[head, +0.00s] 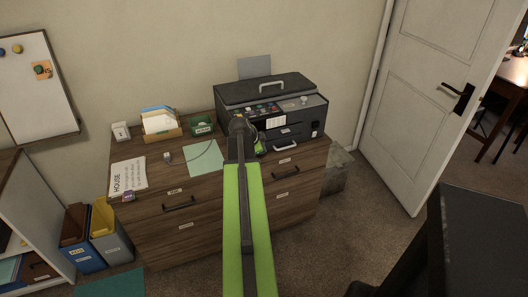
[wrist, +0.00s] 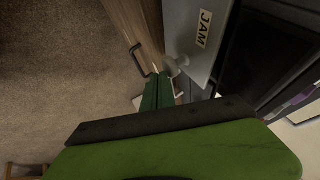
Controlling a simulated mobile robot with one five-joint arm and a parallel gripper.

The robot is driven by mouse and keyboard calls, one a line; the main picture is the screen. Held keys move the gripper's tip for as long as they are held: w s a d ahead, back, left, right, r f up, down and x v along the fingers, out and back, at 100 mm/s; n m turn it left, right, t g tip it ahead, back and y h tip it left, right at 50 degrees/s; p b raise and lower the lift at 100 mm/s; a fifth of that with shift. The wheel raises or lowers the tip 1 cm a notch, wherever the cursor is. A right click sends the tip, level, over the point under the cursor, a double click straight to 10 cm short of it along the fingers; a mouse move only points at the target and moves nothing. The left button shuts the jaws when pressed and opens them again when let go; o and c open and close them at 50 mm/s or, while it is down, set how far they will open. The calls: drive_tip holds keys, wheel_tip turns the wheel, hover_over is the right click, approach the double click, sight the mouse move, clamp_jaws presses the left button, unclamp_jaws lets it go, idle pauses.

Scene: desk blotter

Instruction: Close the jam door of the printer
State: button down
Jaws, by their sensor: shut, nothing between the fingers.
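The dark printer (head: 318,112) stands on the wooden cabinet against the wall. In the wrist view, the jam door (wrist: 193,14) is a grey panel with a white JAM label and a round knob (wrist: 177,65) near its lower edge. A dark opening (wrist: 268,52) shows to the right of the panel, so the door looks open. In the head view my arm covers part of the printer's left front, and I cannot make out the door there. My gripper (head: 259,149) is at the printer's front left. In the wrist view its green fingers (wrist: 158,92) are together and empty, close below the knob; contact is unclear.
The wooden cabinet (head: 225,200) has drawers with dark handles. A white door (head: 425,90) stands to the right. Carpet is free in front.

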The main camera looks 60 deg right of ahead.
drive_tip(key=shift+w+d, duration=0.3)
drive_tip(key=shift+d, duration=0.45)
drive_tip(key=s+a+r+p, duration=0.3)
drive_tip(key=a+r+p, duration=0.5)
drive_tip(key=shift+s+a, duration=0.4)
